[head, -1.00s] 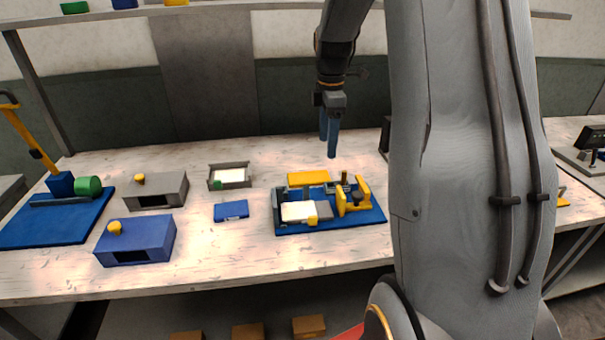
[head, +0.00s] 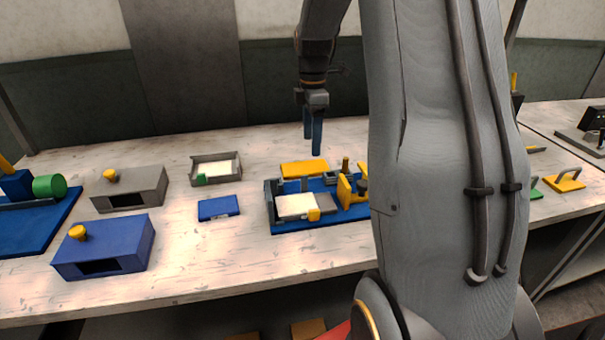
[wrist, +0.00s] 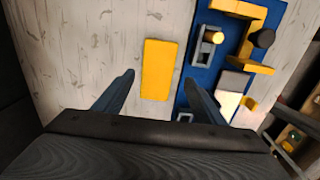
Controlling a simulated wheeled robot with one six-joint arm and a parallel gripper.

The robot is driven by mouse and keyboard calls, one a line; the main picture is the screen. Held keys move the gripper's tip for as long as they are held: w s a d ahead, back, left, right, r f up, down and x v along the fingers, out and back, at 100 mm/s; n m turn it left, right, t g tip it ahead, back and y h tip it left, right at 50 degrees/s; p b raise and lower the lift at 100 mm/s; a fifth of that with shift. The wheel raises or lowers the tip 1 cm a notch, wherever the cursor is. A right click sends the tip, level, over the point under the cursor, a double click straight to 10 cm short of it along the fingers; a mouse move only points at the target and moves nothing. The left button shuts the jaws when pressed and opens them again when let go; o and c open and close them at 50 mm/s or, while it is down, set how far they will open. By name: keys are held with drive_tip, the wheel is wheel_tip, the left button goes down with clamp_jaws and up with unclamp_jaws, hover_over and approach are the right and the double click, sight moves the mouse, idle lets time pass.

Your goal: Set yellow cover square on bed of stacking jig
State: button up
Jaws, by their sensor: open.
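The yellow cover (head: 304,169) is a flat rectangular plate lying on the bench just behind the stacking jig. In the wrist view the cover (wrist: 158,70) lies on the whitish benchtop, beside the jig's blue base and apart from it. The stacking jig (head: 340,222) has a blue base, grey blocks, yellow brackets and a dark-topped post. Its bed carries a white sheet (head: 295,205) with a small yellow piece at its edge. My gripper (head: 312,137) is open and empty, pointing down above the cover. In the wrist view its fingers stand apart below the cover.
Left of the jig are a blue case (head: 218,208), a grey tray with a white sheet (head: 215,168), and grey (head: 130,190) and blue (head: 105,247) boxes with yellow knobs. A yellow handled plate (head: 565,180) lies far right. My arm hides the jig's right end.

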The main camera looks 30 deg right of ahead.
sight(311, 166)
drive_tip(key=shift+w+d+f+p, duration=0.1)
drive_tip(key=shift+f+p, duration=0.55)
drive_tip(key=shift+f, duration=1.4)
drive_tip(key=shift+w+f+p, duration=0.1)
drive_tip(key=shift+f+p, duration=0.5)
drive_tip(key=shift+f, duration=1.4)
drive_tip(key=c, duration=0.9)
